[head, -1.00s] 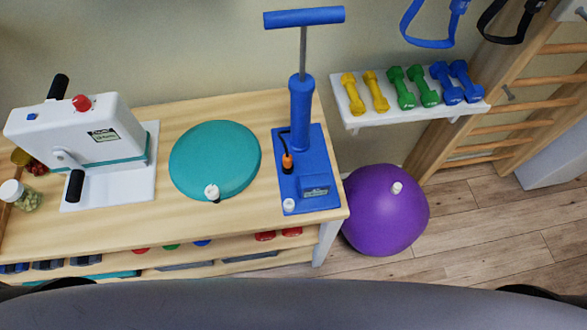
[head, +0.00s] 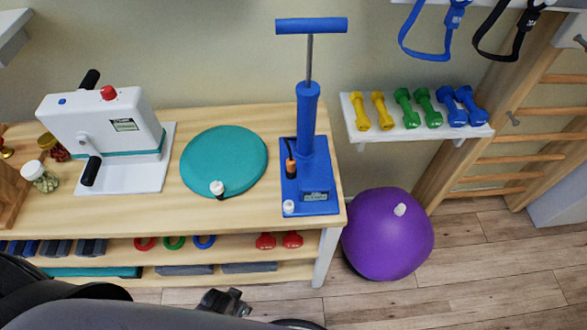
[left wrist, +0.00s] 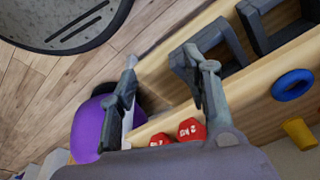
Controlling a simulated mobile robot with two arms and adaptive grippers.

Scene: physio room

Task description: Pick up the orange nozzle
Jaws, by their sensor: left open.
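The orange nozzle (head: 290,166) is small and sits upright at the left of the blue pump (head: 307,135), on the pump's blue base, with a dark hose end above it. The pump stands on the right end of the wooden table (head: 130,221). My left gripper (head: 226,302) shows at the bottom of the head view, low in front of the table and well away from the nozzle. In the left wrist view its two fingers (left wrist: 160,58) are apart with nothing between them. The nozzle is not visible there. My right gripper is not in view.
A teal disc (head: 223,160) with a white-capped valve lies left of the pump. A white machine (head: 105,130) stands further left. A purple ball (head: 388,235) is on the floor right of the table. The lower shelf holds red dumbbells (head: 279,240), rings and grey blocks.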

